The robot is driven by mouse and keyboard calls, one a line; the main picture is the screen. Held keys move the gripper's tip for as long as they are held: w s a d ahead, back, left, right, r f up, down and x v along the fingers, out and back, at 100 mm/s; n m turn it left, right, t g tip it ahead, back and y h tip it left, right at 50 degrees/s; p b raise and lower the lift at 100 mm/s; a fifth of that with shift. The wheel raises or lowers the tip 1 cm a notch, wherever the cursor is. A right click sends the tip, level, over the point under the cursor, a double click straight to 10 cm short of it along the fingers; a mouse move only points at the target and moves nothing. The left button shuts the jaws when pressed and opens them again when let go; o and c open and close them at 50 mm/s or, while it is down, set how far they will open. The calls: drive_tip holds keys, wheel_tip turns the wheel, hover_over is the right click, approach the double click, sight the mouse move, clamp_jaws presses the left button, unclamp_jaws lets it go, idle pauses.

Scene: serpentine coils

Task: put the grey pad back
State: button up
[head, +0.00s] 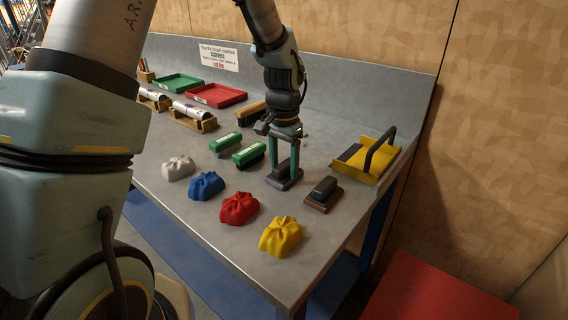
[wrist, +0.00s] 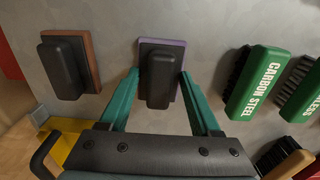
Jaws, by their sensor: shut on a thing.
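A sanding pad with a black handle and a purple-edged base (head: 285,182) is on or just above the grey bench; it also shows in the wrist view (wrist: 160,77). My gripper (head: 284,165) points down with its teal fingers shut on the handle, one on each side. A second pad with a black handle and a reddish-brown base (head: 323,195) lies to its right; in the wrist view (wrist: 68,65) it is at the left. Neither base looks plainly grey. The underside of the held pad is hidden.
Two green-topped brushes (head: 249,153) lie left of my gripper. A yellow dustpan (head: 365,162) with a black handle stands at the right. Grey, blue, red and yellow cloths (head: 281,237) line the front. A red tray (head: 216,95) and a green tray (head: 176,82) lie behind.

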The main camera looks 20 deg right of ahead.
sight(284, 164)
drive_tip(key=o, duration=1.3)
drive_tip(key=shift+f, duration=0.1)
wheel_tip(284, 164, up, 12)
drive_tip(key=b, duration=0.2)
drive_tip(key=s+a+f+n, duration=0.1)
drive_tip(key=a+f+n, duration=0.1)
drive_tip(key=a, duration=0.8)
drive_tip(key=s+a+f+n+t, duration=0.1)
drive_tip(key=a+f+n, duration=0.2)
drive_tip(key=a, duration=0.7)
drive_tip(key=s+a+f+n, duration=0.2)
drive_tip(key=a+n, duration=0.4)
drive_tip(key=a, duration=0.4)
drive_tip(key=shift+f+t, duration=0.25)
drive_tip(key=shift+t, duration=0.05)
drive_tip(key=shift+o, duration=0.5)
drive_tip(key=shift+w, duration=0.1)
